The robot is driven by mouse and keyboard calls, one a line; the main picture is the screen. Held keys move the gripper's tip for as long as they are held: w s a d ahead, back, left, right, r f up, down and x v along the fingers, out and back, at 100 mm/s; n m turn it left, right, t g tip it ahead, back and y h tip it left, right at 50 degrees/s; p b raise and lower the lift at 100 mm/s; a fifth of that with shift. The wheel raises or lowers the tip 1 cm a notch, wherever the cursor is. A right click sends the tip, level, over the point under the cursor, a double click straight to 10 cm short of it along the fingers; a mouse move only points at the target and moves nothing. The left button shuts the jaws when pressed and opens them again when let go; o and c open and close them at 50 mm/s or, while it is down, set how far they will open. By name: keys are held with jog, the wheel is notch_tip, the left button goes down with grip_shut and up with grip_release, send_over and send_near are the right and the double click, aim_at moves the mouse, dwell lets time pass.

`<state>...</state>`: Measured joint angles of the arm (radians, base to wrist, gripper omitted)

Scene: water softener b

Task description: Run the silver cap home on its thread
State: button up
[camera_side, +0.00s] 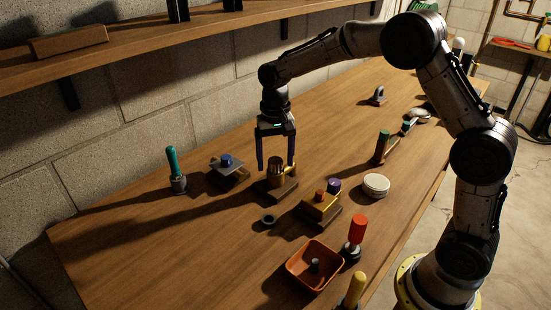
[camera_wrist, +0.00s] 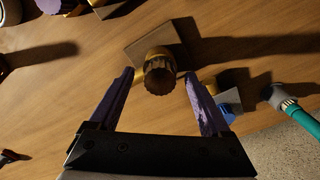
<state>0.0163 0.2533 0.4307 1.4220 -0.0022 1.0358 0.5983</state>
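A ribbed round cap (camera_wrist: 160,76) sits on top of a fitting on a dark block (camera_wrist: 181,38). It looks brownish metal in this warm light; I cannot confirm that it is silver. In the side view the cap (camera_side: 275,162) stands upright on its block (camera_side: 283,190) near the middle of the bench. My gripper (camera_side: 277,168) points down over it, fingers spread. In the wrist view my gripper (camera_wrist: 159,75) has its fingertips on either side of the cap, with a visible gap at each side. The thread is hidden under the cap.
A block with a blue knob (camera_side: 226,160) and a teal-handled tool (camera_side: 173,168) stand left. A yellow fitting (camera_side: 320,205), a white disc (camera_side: 376,186), a red-handled tool (camera_side: 357,232) and an orange tray (camera_side: 297,258) stand right and in front. A dark ring (camera_side: 268,219) lies nearby.

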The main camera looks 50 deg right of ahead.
jog(key=s+r+t, duration=0.1)
jog(key=s+r, duration=0.1)
jog(key=r, duration=0.8)
jog(key=s+r, duration=0.2)
jog(key=r, duration=0.8)
jog(key=s+n+t, duration=0.3)
jog(key=s+t, duration=0.1)
jog(key=s, duration=1.5)
jog(key=s+f+n, duration=0.4)
jog(key=s+f, duration=0.1)
jog(key=f, duration=0.4)
jog(key=shift+s+a+t, duration=0.3)
jog(key=shift+a, duration=0.1)
jog(key=shift+r, duration=0.1)
